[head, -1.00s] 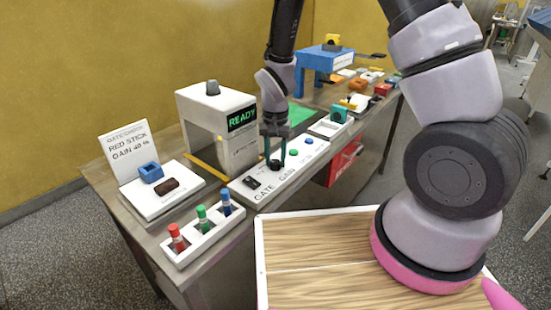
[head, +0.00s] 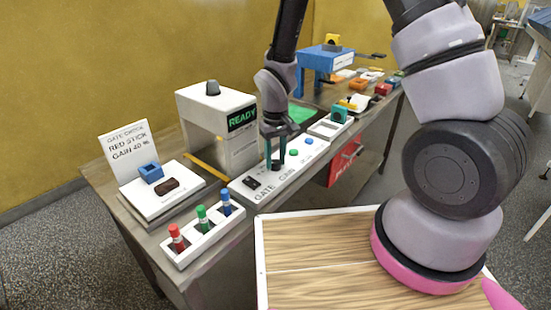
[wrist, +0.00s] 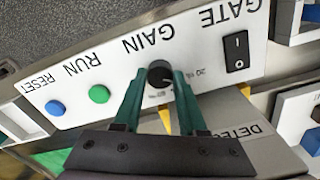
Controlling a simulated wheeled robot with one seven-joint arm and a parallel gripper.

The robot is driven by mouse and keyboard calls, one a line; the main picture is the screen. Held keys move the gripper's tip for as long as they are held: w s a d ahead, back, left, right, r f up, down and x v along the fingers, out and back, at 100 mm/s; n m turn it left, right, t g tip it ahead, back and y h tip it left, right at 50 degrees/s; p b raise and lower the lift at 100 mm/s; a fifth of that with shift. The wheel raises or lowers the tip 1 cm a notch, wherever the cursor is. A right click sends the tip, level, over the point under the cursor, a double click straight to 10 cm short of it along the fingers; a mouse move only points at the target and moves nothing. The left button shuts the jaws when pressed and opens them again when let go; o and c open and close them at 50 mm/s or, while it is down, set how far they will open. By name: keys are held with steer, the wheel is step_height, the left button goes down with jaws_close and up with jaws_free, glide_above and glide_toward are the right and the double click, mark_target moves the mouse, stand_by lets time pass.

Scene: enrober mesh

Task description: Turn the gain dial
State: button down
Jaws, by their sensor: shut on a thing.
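The gain dial (wrist: 160,74) is a round black knob on a white panel (wrist: 75,85), under the word GAIN, with small scale marks beside it. My gripper (wrist: 157,80) has its two green fingers shut on the dial, one on each side. In the head view my gripper (head: 275,158) points down onto the panel, and the dial is mostly hidden by the fingers. The card (head: 128,150) reads RED STICK and GAIN 40, with a small unit after it. The exact dial setting is too small to read.
A black rocker switch (wrist: 236,50) marked GATE sits beside the dial. Green RUN (wrist: 99,94) and blue RESET (wrist: 55,108) buttons sit on the other side. The white detector (head: 218,125) showing READY stands close behind. A rack (head: 203,235) holds red, green and blue sticks.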

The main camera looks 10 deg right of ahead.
mark_target(276, 162)
steer(key=shift+n, duration=0.3)
steer(key=shift+c, duration=2.3)
jaws_free()
step_height(276, 162, up, 11)
steer(key=shift+f, duration=0.1)
